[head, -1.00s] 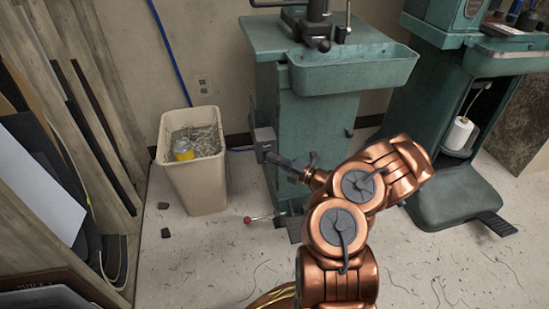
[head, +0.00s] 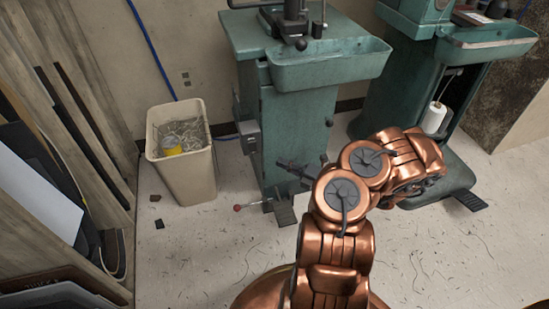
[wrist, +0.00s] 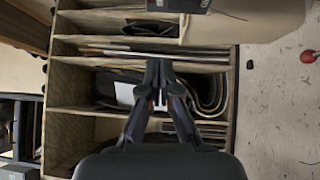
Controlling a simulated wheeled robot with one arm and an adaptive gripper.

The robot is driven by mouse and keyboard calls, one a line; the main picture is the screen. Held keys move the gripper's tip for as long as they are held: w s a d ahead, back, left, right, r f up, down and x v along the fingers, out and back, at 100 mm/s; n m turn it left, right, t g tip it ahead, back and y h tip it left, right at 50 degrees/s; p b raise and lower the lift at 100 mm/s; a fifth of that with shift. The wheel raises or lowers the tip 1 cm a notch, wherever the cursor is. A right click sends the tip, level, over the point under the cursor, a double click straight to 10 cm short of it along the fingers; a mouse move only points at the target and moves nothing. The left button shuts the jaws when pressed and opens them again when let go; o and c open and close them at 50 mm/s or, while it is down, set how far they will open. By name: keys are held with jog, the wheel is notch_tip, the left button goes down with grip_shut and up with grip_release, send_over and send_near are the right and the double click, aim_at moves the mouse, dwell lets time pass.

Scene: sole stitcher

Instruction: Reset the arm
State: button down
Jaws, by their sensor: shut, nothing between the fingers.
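My copper-coloured arm bends across the lower middle of the head view. My gripper (head: 290,168) is dark and partly hidden behind the arm, in front of the green machine's lower column. In the wrist view its two fingers (wrist: 159,72) are together at the tips, with nothing held between them. Beyond them is a wooden rack (wrist: 66,124) with sheets and dark curved strips in its slots. I cannot tell the exact gap to the rack.
A beige bin (head: 187,178) holding scraps and a yellow can (head: 172,150) stands left of a green machine (head: 300,115). A second green machine (head: 395,90) stands to the right. A red-knobbed lever (head: 238,207) sits low by the first machine. Open floor lies in front.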

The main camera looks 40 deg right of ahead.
jog(key=shift+s+d, duration=0.15)
jog(key=shift+s, duration=0.3)
dwell(0.3)
